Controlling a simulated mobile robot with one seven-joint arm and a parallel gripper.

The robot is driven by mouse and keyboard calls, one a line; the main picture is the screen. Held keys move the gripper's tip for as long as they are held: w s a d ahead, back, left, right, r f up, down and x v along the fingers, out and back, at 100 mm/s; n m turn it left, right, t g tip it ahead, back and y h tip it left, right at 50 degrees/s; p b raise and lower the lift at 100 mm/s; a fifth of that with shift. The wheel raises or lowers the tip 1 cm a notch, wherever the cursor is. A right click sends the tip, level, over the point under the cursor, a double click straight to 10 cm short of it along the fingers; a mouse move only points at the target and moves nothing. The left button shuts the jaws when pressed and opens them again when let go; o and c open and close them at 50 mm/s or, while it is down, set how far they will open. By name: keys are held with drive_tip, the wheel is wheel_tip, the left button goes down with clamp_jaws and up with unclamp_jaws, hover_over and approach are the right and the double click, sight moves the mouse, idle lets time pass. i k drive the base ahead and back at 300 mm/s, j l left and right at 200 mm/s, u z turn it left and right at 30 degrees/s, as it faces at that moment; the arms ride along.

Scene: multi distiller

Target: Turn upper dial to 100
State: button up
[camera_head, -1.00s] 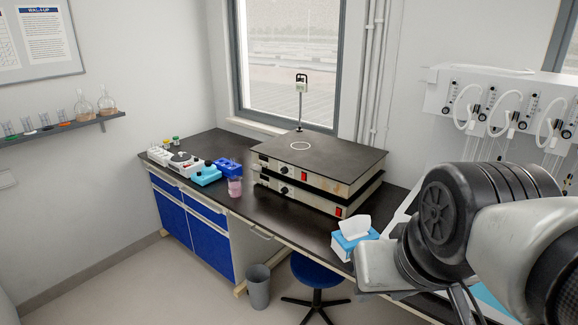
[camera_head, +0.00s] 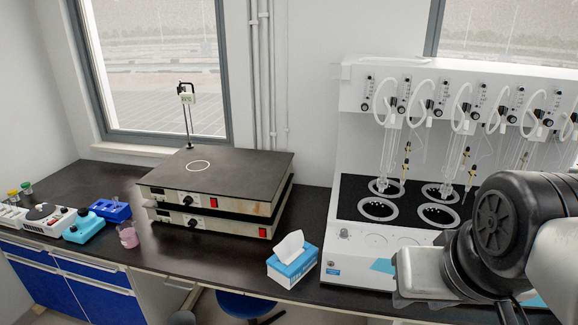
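Two flat heating plates are stacked on the dark bench. The upper plate (camera_head: 220,172) has a black top with a white ring. The lower plate's dial (camera_head: 191,222) sits just below. The dial settings are too small to read. My arm shows at the right edge, in front of the distiller and well apart from the dials. I see no gripper fingers.
A tissue box (camera_head: 292,262) stands on the bench right of the plates. A pink beaker (camera_head: 128,237) and a blue rack (camera_head: 110,210) stand to their left. A white distiller (camera_head: 350,150) with glassware fills the right. A blue stool (camera_head: 250,303) is below the bench front.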

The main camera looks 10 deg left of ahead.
sight(188, 200)
drive_tip(key=i+j+z, duration=0.1)
drive_tip(key=j+z, duration=0.4)
drive_tip(key=j, duration=0.6)
drive_tip(key=j+z, duration=0.2)
drive_tip(key=j, duration=1.45)
drive_tip(key=k+j, duration=0.1)
drive_tip(key=j, duration=0.5)
drive_tip(key=k+j+u, duration=0.2)
drive_tip(key=j, duration=1)
drive_tip(key=i+j+z, duration=0.25)
